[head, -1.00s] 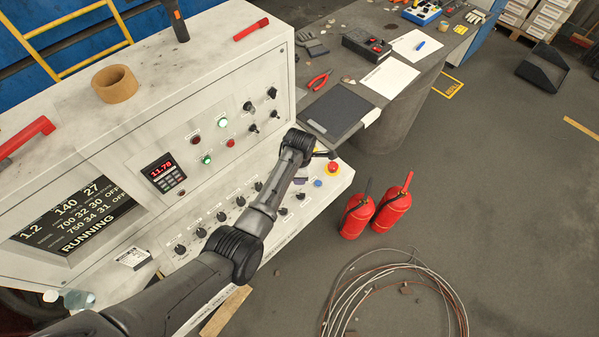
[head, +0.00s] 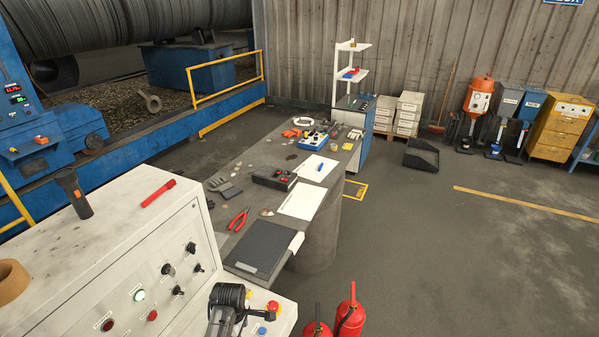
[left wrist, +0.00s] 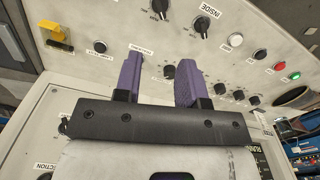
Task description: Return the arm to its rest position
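My left gripper (left wrist: 162,62) shows in the left wrist view with its two purple fingers apart and nothing between them. It is over the control console's face (left wrist: 110,20), close to the black knobs; whether it touches any of them I cannot tell. In the head view only a dark part of my left arm shows at the bottom, in front of the console (head: 110,240), and the fingers cannot be made out. My right gripper is in neither view.
A red emergency button (head: 272,306) and blue button (head: 262,330) are close to my arm. Two red fire extinguishers (head: 349,318) stand right of the console. A grey table (head: 225,215) holds a black pad, papers and red pliers (head: 238,219). The floor at right is largely clear.

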